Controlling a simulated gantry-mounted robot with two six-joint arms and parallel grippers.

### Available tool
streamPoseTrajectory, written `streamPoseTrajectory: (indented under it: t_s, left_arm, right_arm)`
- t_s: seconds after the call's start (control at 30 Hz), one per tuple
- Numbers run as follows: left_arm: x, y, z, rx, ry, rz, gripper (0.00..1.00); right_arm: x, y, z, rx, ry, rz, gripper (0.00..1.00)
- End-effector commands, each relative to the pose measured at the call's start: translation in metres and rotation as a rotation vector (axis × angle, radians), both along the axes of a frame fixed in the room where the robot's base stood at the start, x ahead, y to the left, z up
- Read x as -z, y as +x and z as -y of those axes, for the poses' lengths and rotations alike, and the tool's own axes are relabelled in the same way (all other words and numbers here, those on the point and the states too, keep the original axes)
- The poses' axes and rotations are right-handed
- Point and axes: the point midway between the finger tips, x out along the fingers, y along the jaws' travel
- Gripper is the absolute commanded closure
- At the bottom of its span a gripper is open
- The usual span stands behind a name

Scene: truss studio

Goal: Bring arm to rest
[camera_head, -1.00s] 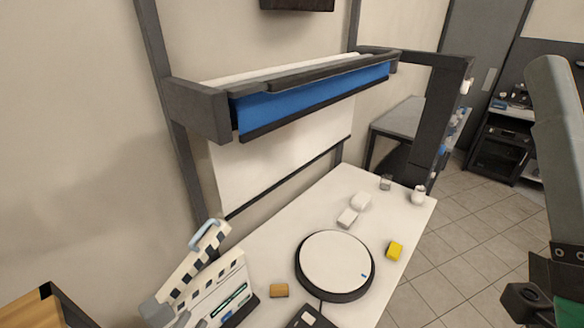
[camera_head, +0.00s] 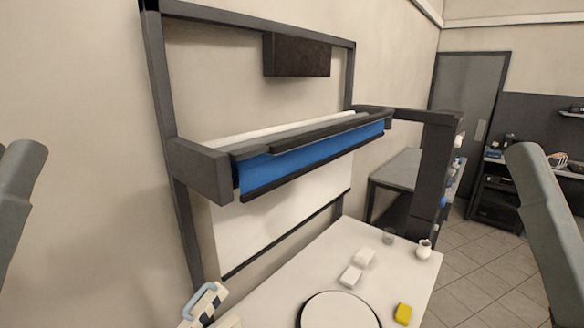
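Grey links of my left arm (camera_head: 18,200) show at the left edge of the head view. Grey links of my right arm (camera_head: 548,220) show at the right edge. Neither gripper is in the picture, so their fingers and anything in them are hidden. Both visible arm links stand upright, apart from the table and the frame.
A dark frame holds a blue roll (camera_head: 310,160) above. Tiled floor (camera_head: 490,255) is clear at right.

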Motion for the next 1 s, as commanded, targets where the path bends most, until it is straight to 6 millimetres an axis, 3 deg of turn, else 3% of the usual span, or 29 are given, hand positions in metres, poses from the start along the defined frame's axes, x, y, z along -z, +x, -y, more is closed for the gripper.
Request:
streamPoseTrajectory:
  t_s: [0.03, 0.3, 0.4, 0.57, 0.73, 1.0]
  left_arm:
    - [-0.046, -0.001, 0.0, 0.006, -0.003, 0.004, 0.72]
    - [-0.145, 0.0, 0.001, 0.009, -0.005, 0.001, 0.72]
    - [-0.165, 0.001, 0.001, 0.01, -0.005, 0.001, 0.72]
    - [-0.169, 0.001, 0.001, 0.011, -0.006, 0.0, 0.72]
    - [-0.166, 0.001, 0.001, 0.012, -0.005, 0.0, 1.0]
    - [-0.166, 0.001, 0.0, 0.081, -0.074, -0.006, 1.0]
  right_arm:
    - [-0.047, -0.001, 0.0, 0.0, 0.0, 0.006, 0.18]
    - [-0.147, -0.002, 0.0, 0.0, 0.0, 0.008, 0.18]
    - [-0.167, -0.002, 0.0, 0.0, 0.0, 0.007, 0.18]
    - [-0.171, -0.001, 0.0, 0.0, 0.0, 0.007, 0.18]
    - [-0.168, -0.001, 0.0, 0.0, 0.0, 0.006, 0.18]
    - [-0.168, -0.001, 0.0, 0.0, 0.0, 0.006, 0.18]
